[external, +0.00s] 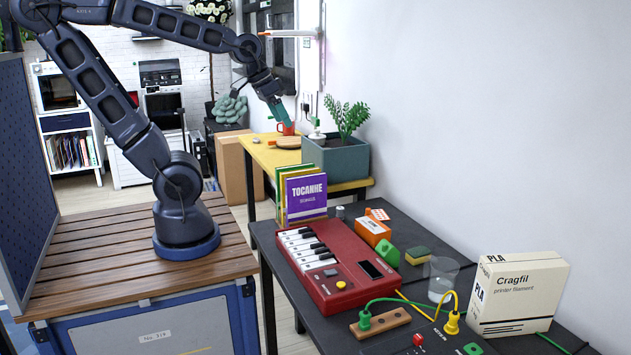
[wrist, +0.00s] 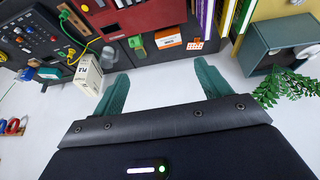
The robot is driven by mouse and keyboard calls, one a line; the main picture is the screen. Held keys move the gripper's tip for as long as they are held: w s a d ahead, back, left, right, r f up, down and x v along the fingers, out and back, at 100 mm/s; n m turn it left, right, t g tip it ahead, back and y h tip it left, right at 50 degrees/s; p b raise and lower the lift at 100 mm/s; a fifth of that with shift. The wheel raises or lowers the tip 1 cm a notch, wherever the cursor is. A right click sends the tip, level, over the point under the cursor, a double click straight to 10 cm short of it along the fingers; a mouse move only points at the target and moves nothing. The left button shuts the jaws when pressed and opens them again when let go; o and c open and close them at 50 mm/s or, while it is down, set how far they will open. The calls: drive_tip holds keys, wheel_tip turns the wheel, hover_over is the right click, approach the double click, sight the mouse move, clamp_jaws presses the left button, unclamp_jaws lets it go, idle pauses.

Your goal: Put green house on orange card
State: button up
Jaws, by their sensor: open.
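The green house (external: 388,254) is a small green block on the dark table, right of the red keyboard. It also shows in the wrist view (wrist: 137,44). The orange card (external: 380,214) lies flat on the same table, just behind an orange box that partly covers it in the external view. In the wrist view the card (wrist: 194,45) has pale marks and lies to the right of the box. My gripper (external: 283,121) has teal fingers and hangs in the air near the yellow table, far back from the house. In the wrist view its fingers (wrist: 162,74) are apart with nothing between them.
The orange box (external: 372,232) stands between house and card. The red keyboard (external: 330,268), upright books (external: 305,196), a sponge (external: 417,256), a glass (external: 440,280) and a filament box (external: 517,292) crowd around.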

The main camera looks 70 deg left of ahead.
drive_tip(key=w+d+f+h, duration=0.1)
drive_tip(key=w+d+f, duration=0.5)
drive_tip(key=w, duration=0.4)
drive_tip(key=t+y, duration=0.2)
drive_tip(key=t, duration=0.2)
hover_over(386, 244)
drive_tip(key=s, duration=0.5)
drive_tip(key=f, duration=2.7)
drive_tip(key=shift+s, duration=0.2)
drive_tip(key=shift+x, duration=5.35)
drive_tip(key=shift+s+f, duration=0.1)
drive_tip(key=shift+s, duration=0.05)
drive_tip(key=c, duration=1.2)
drive_tip(key=shift+o, duration=0.2)
